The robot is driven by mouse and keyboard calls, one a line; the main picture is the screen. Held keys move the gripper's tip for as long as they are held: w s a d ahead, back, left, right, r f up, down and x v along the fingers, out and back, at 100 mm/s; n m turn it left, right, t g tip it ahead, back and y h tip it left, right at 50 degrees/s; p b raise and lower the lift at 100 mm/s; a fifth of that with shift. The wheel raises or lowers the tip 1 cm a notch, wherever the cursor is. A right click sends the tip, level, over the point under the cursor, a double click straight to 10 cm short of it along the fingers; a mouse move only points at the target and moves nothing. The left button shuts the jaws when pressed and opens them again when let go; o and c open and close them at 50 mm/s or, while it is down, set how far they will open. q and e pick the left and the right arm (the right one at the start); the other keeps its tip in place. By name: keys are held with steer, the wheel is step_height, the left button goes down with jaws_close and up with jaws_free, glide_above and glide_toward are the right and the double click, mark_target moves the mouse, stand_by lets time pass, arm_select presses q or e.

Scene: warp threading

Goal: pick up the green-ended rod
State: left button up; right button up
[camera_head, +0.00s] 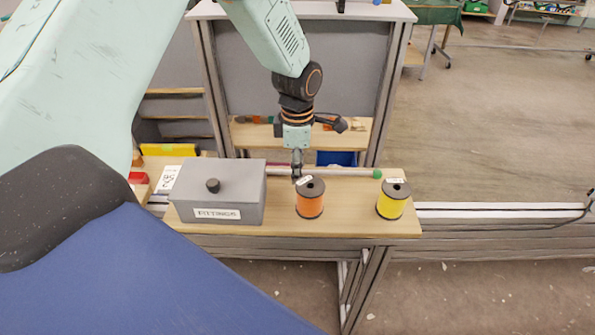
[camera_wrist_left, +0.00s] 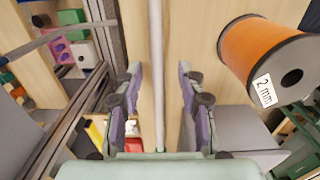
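The green-ended rod (camera_head: 345,173) is thin and grey. It lies along the back of the wooden board, behind the spools, with its green tip at the right; its left end is hidden by the grey box. My left gripper (camera_head: 297,172) points down over the rod, close to the box. In the left wrist view the rod (camera_wrist_left: 157,60) runs lengthwise between the two spread fingers of my left gripper (camera_wrist_left: 159,90), with gaps on both sides. Whether the fingertips reach down to rod height is unclear. My right gripper is in neither view.
A grey lidded FITTINGS box (camera_head: 240,190) stands left of the gripper. An orange spool (camera_head: 310,203) stands just in front, also close in the wrist view (camera_wrist_left: 262,50). A yellow spool (camera_head: 391,204) is near the board's right end. A grey panel (camera_head: 300,75) rises behind.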

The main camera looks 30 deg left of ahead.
arm_select(q)
steer(key=shift+a+f, duration=0.2)
steer(key=shift+c, duration=0.7)
steer(key=shift+d, duration=0.15)
steer(key=c, duration=0.4)
jaws_close()
